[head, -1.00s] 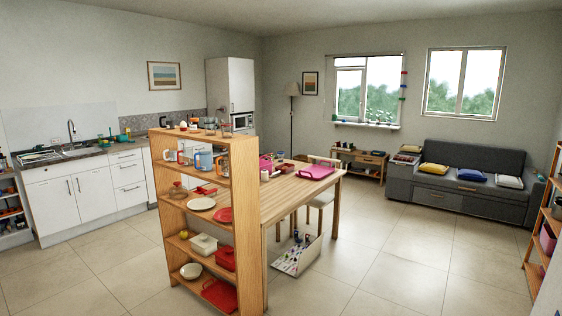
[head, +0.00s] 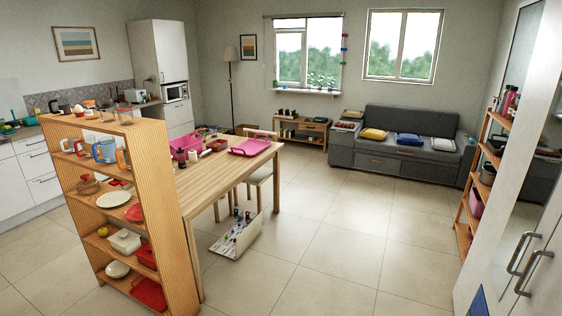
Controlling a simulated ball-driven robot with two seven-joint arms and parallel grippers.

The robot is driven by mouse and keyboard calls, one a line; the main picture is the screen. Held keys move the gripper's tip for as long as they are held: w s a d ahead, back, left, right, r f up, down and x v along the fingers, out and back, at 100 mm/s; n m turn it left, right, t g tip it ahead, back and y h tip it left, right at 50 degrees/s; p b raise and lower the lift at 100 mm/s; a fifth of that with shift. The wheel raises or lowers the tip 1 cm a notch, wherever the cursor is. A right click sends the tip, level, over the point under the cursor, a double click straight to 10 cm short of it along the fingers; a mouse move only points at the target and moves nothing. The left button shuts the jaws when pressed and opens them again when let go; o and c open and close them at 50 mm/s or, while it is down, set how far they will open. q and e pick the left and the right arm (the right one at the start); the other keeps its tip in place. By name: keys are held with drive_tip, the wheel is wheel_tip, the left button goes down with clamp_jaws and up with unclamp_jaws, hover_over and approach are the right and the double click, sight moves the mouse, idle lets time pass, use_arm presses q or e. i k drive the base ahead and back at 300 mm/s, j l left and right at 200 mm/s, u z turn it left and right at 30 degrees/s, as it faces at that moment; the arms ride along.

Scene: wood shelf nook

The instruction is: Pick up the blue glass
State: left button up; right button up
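I cannot make out for certain which item is the blue glass. A blue vessel, perhaps a jug or mug (head: 104,151), stands on the upper tier of the wooden shelf (head: 180,220) at the left. Red and white cups (head: 76,146) stand beside it. Small clear glasses (head: 107,116) stand on the shelf's top board, too small to tell their tint. Neither of my grippers is in view.
A wooden table (head: 215,175) stands behind the shelf, with a pink tray (head: 251,147). A white cabinet (head: 520,230) is near at right. The middle floor is clear.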

sight(213, 129)
drive_tip(key=i+l+z, duration=0.4)
drive_tip(key=i, duration=0.75)
drive_tip(key=i+z, duration=0.35)
drive_tip(key=i, duration=0.8)
drive_tip(key=i+u, duration=0.2)
drive_tip(key=i, duration=0.35)
drive_tip(key=i+u, duration=0.25)
drive_tip(key=i, duration=0.35)
drive_tip(key=i+l+u, duration=0.2)
drive_tip(key=i, duration=0.35)
drive_tip(key=i+l+u, duration=0.25)
drive_tip(key=i, duration=0.3)
drive_tip(key=i+j, duration=0.1)
drive_tip(key=i, duration=0.5)
drive_tip(key=i+j, duration=0.1)
drive_tip(key=i, duration=0.5)
drive_tip(key=i+j, duration=0.1)
drive_tip(key=i, duration=0.5)
drive_tip(key=i+l+z, duration=0.15)
drive_tip(key=i+z, duration=0.15)
drive_tip(key=i, duration=0.4)
drive_tip(key=i+z, duration=0.35)
drive_tip(key=i, duration=0.4)
drive_tip(key=i+j+u, duration=0.1)
drive_tip(key=i+u, duration=0.3)
drive_tip(key=i+l+u, duration=0.1)
drive_tip(key=i+u, duration=0.25)
drive_tip(key=i+l+u, duration=0.2)
drive_tip(key=i+u, duration=0.2)
drive_tip(key=i, duration=0.15)
